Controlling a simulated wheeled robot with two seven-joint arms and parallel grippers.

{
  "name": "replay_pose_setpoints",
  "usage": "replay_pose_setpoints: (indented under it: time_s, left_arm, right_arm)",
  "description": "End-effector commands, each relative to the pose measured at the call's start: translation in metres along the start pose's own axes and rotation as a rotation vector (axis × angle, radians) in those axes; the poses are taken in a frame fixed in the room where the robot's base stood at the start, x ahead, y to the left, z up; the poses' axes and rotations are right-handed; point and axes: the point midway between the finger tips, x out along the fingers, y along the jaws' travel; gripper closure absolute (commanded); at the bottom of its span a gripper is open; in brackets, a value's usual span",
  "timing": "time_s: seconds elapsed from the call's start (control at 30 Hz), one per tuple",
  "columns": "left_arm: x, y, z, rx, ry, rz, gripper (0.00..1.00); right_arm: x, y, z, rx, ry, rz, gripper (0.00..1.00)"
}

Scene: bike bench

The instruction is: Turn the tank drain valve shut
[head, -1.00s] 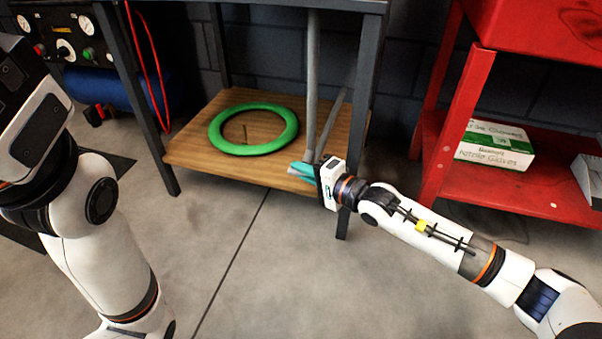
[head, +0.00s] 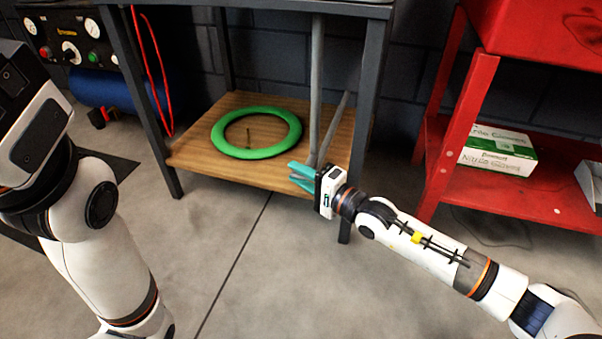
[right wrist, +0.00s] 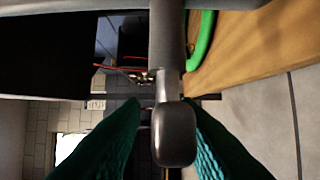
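The blue tank (head: 115,92) lies at the far left, under a dark gauge panel. A small red and black fitting (head: 98,117) sits low by the tank's left end; I cannot tell whether it is the drain valve or how it is turned. My right gripper (head: 296,178) has teal fingers pointing left, in front of the shelf edge and far right of the tank. In the right wrist view its fingers (right wrist: 165,145) are apart, with a grey bar (right wrist: 176,130) between them in the picture; contact is unclear.
A bench with dark legs has a wooden lower shelf (head: 200,158) holding a green ring (head: 219,143). Grey poles (head: 316,90) stand near my right gripper. A red hose (head: 151,70) hangs at left. A red cart (head: 475,195) holds a glove box (head: 497,150).

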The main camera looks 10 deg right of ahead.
Motion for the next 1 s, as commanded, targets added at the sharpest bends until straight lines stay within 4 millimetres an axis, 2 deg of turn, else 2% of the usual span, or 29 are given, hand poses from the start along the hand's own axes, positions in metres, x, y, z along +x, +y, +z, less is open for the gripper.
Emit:
replay_pose_setpoints:
  time_s: [0.37,0.47,0.8,1.0]
  left_arm:
    - [0.004,0.001,-0.001,0.0,-0.001,0.0,0.22]
    - [0.013,0.003,-0.004,0.0,0.001,0.001,0.22]
    - [0.049,0.01,-0.018,-0.001,0.002,0.002,0.22]
    - [0.057,0.012,-0.021,-0.001,0.001,0.002,0.22]
  right_arm:
    - [-0.006,-0.001,0.004,-0.002,-0.008,-0.009,0.67]
    - [-0.019,0.0,0.004,-0.002,-0.009,-0.012,0.67]
    - [-0.086,0.003,-0.001,-0.002,-0.004,-0.01,0.67]
    - [-0.108,0.0,-0.003,-0.001,-0.002,-0.006,0.67]
